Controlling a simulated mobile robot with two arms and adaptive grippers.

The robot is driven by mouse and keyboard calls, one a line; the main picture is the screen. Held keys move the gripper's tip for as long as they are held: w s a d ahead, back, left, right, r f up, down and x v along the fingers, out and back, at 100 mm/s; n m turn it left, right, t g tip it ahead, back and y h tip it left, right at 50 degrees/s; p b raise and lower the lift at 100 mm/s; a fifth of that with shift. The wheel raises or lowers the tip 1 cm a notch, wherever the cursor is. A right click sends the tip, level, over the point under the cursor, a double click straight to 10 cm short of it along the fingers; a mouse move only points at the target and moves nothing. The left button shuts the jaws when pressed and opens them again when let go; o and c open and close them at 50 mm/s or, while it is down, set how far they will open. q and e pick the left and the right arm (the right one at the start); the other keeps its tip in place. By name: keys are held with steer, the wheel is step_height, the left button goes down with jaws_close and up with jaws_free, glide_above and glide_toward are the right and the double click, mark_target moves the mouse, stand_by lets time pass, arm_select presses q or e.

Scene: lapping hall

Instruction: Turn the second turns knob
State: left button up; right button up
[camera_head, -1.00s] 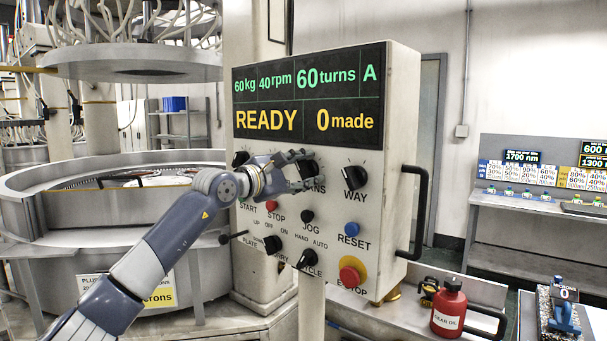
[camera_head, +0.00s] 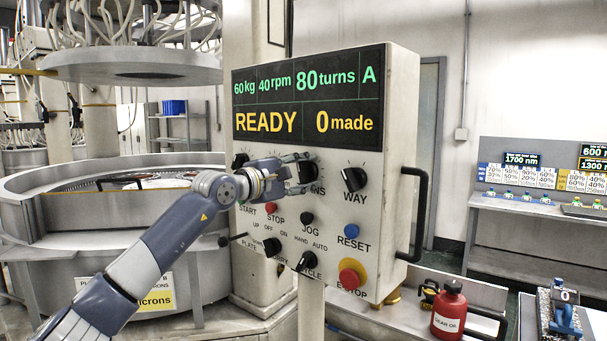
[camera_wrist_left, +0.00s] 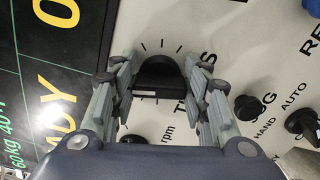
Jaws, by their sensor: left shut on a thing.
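The black turns knob (camera_head: 309,172) is on the light control panel (camera_head: 390,130), between the rpm knob (camera_head: 240,160) and the WAY knob (camera_head: 354,179). My left gripper (camera_head: 300,173) reaches it from the left and is shut on it, partly hiding it and its label. In the left wrist view the turns knob (camera_wrist_left: 158,76) sits between the two fingers, inside a ring of tick marks. The display (camera_head: 308,92) reads 60 kg, 40 rpm, 80 turns, A, READY, 0 made. My right gripper is not in view.
Below are small buttons, switches, a blue RESET button (camera_head: 351,230) and a red emergency stop (camera_head: 351,278). A black handle (camera_head: 422,213) stands out at the panel's right edge. A red oil can (camera_head: 449,311) stands on the bench at lower right.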

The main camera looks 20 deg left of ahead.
arm_select(q)
steer(key=o, duration=1.1)
steer(key=shift+c, duration=0.2)
steer(key=v, duration=1.2)
